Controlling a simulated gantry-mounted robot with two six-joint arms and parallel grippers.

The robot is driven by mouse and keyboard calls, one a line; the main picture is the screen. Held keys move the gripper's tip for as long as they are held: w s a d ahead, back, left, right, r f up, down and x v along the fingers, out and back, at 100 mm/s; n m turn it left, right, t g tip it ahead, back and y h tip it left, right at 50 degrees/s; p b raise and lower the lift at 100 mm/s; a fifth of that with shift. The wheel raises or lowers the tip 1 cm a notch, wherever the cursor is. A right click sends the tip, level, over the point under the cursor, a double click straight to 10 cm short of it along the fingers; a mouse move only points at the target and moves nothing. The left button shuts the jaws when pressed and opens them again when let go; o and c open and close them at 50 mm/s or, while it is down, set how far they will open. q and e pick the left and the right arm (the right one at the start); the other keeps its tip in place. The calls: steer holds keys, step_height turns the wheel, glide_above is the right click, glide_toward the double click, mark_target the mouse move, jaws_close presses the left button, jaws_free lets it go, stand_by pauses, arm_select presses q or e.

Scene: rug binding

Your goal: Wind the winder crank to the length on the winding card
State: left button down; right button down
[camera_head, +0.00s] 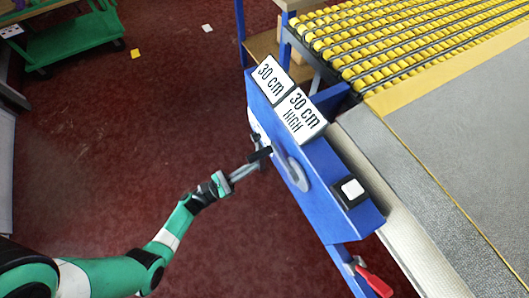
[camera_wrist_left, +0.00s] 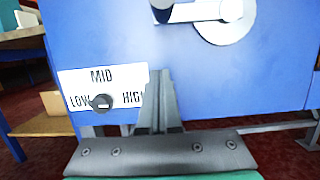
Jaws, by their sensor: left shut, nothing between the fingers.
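The blue winder box (camera_head: 318,165) stands at the rug table's edge. On its side is the crank, a grey disc (camera_head: 293,172) with an arm and a dark handle (camera_head: 260,154); the disc (camera_wrist_left: 225,22) and handle (camera_wrist_left: 162,8) also show in the left wrist view. Two cards on top read "30 cm" (camera_head: 269,76) and "30 cm HIGH" (camera_head: 300,112). A dial knob (camera_wrist_left: 101,102) sits on a label (camera_wrist_left: 75,80) marked LOW, MID, HIGH; its setting is unclear. My left gripper (camera_head: 256,166) is shut and empty near the handle, fingers (camera_wrist_left: 160,85) before the panel; contact is unclear.
A black-framed white button (camera_head: 352,189) is on the box top's near end. A red-handled tool (camera_head: 374,280) hangs below. Yellow rollers (camera_head: 400,40) and grey rug (camera_head: 470,130) lie right. A green cart (camera_head: 75,40) stands far left; the red floor between is mostly clear.

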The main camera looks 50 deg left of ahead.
mark_target(265, 155)
arm_select(q)
steer(key=w+r, duration=0.2)
steer(key=w+d+r, duration=0.1)
steer(key=w+r, duration=0.1)
steer(key=w, duration=0.1)
steer(key=shift+d, duration=0.15)
steer(key=shift+s+r, duration=0.15)
steer(key=shift+r, duration=0.4)
arm_select(e)
steer(key=shift+f, duration=0.3)
